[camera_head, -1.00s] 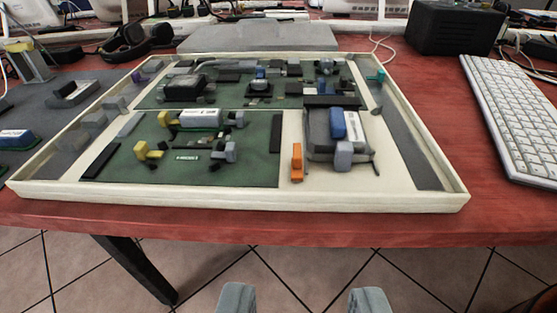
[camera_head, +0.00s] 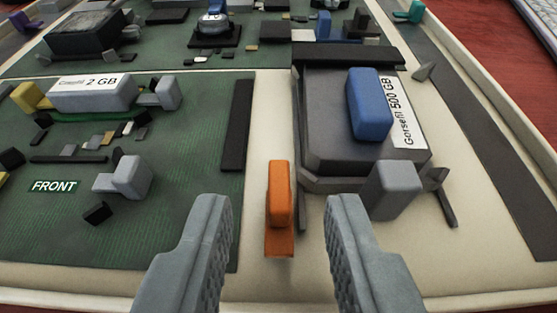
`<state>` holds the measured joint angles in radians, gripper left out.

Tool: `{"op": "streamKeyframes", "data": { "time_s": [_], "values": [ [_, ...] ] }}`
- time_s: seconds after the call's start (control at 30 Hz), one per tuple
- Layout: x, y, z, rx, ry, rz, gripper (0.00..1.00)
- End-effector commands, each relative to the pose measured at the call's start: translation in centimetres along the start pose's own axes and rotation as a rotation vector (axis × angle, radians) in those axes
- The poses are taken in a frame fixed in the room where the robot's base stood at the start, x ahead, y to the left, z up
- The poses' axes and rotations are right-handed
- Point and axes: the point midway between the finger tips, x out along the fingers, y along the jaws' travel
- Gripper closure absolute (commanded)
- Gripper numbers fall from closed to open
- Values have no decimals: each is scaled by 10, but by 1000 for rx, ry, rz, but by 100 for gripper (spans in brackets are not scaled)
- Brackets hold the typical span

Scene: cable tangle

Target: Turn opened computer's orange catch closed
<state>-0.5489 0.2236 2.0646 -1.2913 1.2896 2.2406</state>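The orange catch (camera_head: 279,200) stands on the cream floor of the opened computer (camera_head: 262,100), between the green board and the dark grey drive. It looks like an upright block on a flat orange base, with its long side running away from me. My gripper (camera_head: 279,215) is open, with one grey finger to the left of the catch and one to the right. Both fingers are apart from it, with clear gaps. Whether the fingertips are level with the catch in height I cannot tell.
A green board (camera_head: 190,225) with a black bar (camera_head: 237,125) lies left. The case's front wall (camera_head: 290,303) is close below.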

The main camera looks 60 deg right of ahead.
Motion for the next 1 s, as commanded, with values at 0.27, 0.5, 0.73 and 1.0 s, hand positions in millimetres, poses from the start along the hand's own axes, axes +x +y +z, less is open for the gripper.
{"op": "streamKeyframes", "data": {
  "time_s": [0.27, 0.5, 0.73, 1.0],
  "values": [
    [13, 0, 0, 0, -1, 1, 70],
    [13, 0, 0, 0, -1, 0, 76],
    [13, 0, 0, 0, -1, 0, 100],
    [13, 1, 0, -14, -1, -36, 100]
  ]
}}
